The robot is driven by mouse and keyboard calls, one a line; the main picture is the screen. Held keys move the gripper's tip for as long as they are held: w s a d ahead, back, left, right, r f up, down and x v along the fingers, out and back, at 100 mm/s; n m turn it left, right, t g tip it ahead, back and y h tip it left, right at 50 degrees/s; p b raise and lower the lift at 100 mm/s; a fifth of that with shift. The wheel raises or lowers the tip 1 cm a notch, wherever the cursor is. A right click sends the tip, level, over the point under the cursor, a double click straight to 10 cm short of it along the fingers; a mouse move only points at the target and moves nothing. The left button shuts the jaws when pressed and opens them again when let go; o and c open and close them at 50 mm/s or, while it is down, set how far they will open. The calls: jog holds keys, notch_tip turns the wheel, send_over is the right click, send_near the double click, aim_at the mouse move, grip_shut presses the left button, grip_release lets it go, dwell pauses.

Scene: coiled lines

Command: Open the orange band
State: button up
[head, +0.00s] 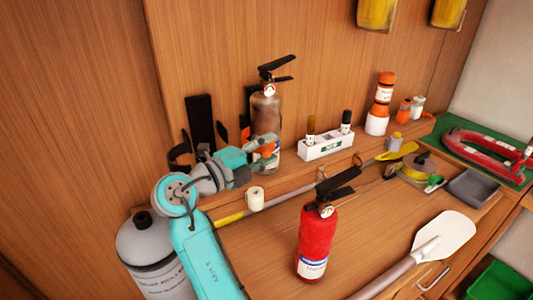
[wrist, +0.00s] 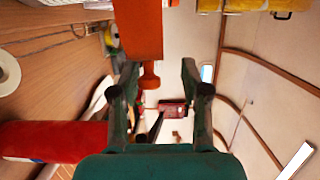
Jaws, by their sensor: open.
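My gripper (head: 262,152) is in front of the dull brown-grey extinguisher (head: 264,112) standing against the wooden wall. In the wrist view my gripper (wrist: 158,75) has its two fingers apart. The orange band (wrist: 138,28) shows there as a broad orange strip coming down from the top, with a small orange knob (wrist: 150,78) at its lower end, between the fingers. Nothing is clamped, and I cannot tell whether a finger touches it. In the head view the band is mostly hidden by my gripper; a bit of orange (head: 267,147) shows there.
A red extinguisher (head: 316,243) stands on the bench in front, with a white-bladed paddle (head: 440,235) to its right. A white roll (head: 255,199) lies below my gripper. A white holder (head: 326,146) is to the right. A grey cylinder (head: 150,250) stands at the left.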

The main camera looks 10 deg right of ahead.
jog(key=o, duration=0.5)
jog(key=r, duration=0.7)
jog(key=shift+w+r, duration=0.2)
jog(key=shift+r, duration=0.8)
jog(key=shift+n+g, duration=0.3)
jog(key=shift+n, duration=0.1)
jog(key=f, duration=0.5)
jog(key=shift+w+a+f, duration=0.1)
jog(key=shift+w+f, duration=0.1)
jog(key=shift+s+r, duration=0.2)
jog(key=shift+s, duration=0.1)
jog(key=shift+w+v, duration=0.2)
jog(key=shift+v, duration=1.45)
jog(key=shift+s+a, duration=0.35)
jog(key=shift+a, duration=0.15)
jog(key=c, duration=0.5)
jog(key=v, duration=0.8)
jog(key=shift+w+a+f+y, duration=0.25)
jog(key=shift+w+f+y, duration=0.05)
jog(key=shift+w+f, duration=0.1)
